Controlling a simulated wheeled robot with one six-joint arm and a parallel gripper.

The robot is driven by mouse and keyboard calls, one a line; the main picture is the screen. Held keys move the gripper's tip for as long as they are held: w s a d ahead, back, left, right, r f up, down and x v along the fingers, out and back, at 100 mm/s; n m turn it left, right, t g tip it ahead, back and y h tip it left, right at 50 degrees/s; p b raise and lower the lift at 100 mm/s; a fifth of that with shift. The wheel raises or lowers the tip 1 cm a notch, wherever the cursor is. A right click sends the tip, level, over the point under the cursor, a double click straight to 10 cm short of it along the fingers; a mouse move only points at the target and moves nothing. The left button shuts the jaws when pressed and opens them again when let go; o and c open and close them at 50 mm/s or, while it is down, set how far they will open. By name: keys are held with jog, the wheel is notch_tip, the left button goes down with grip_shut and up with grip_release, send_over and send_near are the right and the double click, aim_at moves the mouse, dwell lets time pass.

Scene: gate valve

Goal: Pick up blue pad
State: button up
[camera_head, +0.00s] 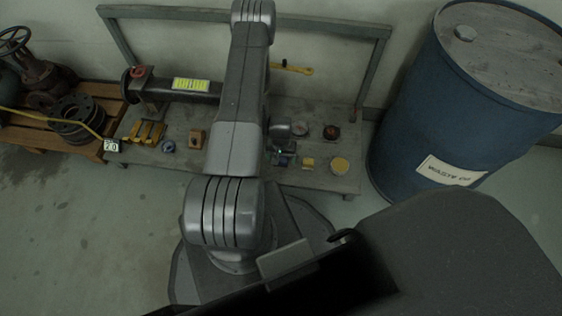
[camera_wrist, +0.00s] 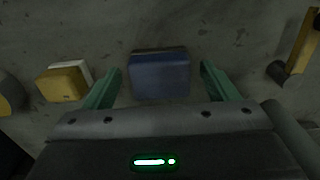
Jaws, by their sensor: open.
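The blue pad (camera_wrist: 159,76) is a small dark-blue block lying on the grey bench top, in the middle of the wrist view. My gripper (camera_wrist: 160,69) is open, with one green finger on each side of the pad in that view and a gap on both sides. I cannot tell how far above the bench the fingertips are. In the head view my gripper (camera_head: 282,151) is over the front part of the bench, and the pad is small and partly hidden there.
A yellow block (camera_head: 308,164) with a white part and a yellow round piece (camera_head: 340,166) lie to the right on the bench (camera_head: 325,185). A wooden block (camera_head: 196,139) and a blue ring (camera_head: 168,146) lie left. A blue waste drum (camera_head: 400,150) stands at the right.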

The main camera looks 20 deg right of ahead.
aim_at(281, 158)
jog(key=c, duration=1.1)
jog(key=shift+r+p, duration=1.6)
jog(key=shift+r, duration=3.35)
